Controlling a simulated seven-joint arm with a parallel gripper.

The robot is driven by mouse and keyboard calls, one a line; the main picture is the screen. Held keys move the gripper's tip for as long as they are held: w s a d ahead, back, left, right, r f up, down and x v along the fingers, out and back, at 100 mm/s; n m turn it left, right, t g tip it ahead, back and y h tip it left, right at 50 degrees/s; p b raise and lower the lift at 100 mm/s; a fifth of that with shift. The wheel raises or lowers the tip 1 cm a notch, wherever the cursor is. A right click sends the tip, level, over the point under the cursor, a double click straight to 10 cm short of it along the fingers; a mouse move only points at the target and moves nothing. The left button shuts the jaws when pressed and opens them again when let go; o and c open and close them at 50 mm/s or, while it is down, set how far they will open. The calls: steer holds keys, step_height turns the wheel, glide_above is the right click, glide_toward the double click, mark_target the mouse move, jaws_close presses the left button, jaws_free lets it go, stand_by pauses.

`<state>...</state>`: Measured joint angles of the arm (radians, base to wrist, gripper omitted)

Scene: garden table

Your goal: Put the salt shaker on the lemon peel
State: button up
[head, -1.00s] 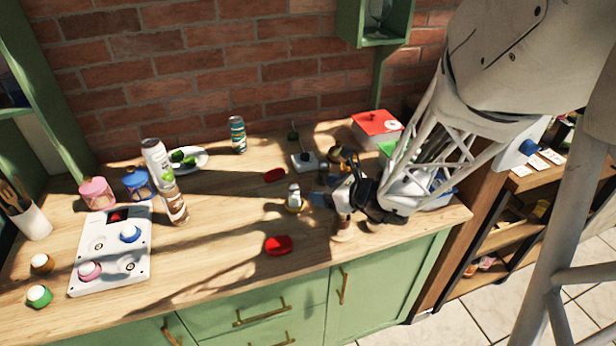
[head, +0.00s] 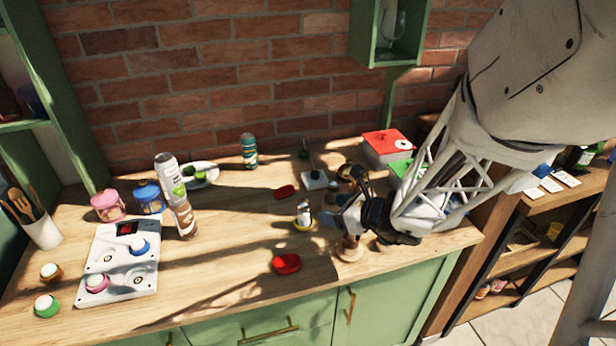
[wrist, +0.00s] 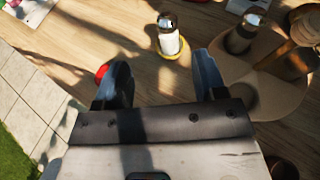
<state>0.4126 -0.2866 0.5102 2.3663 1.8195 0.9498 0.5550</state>
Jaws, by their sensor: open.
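The salt shaker (head: 304,211), with clear sides, white contents and a metal cap, stands upright. A yellow lemon peel (head: 303,228) shows around its base. In the wrist view the shaker (wrist: 169,38) rises from the yellow peel (wrist: 180,54), and it appears to rest on it. My gripper (head: 331,217) is just right of the shaker in the head view. In the wrist view my gripper (wrist: 160,65) is open and empty, its fingers apart, with the shaker beyond the fingertips and clear of them.
A second shaker (wrist: 241,37) with dark contents is at a wooden stand (wrist: 265,85), right of my gripper. A red object (head: 287,264) lies in front and another (head: 285,191) behind. A tall bottle (head: 168,176) stands left. Bare wood lies left of the salt shaker.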

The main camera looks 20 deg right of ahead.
steer(key=s+a+r+n+g, duration=0.75)
steer(key=s+a+n, duration=0.3)
steer(key=n, duration=0.55)
steer(key=s+d+r+n+h, duration=0.4)
steer(key=s+r+n+h, duration=0.3)
steer(key=n, duration=0.5)
steer(key=shift+s+d+r+g+h, duration=0.2)
steer(key=shift+s+g+h, duration=0.25)
steer(key=shift+s, duration=0.85)
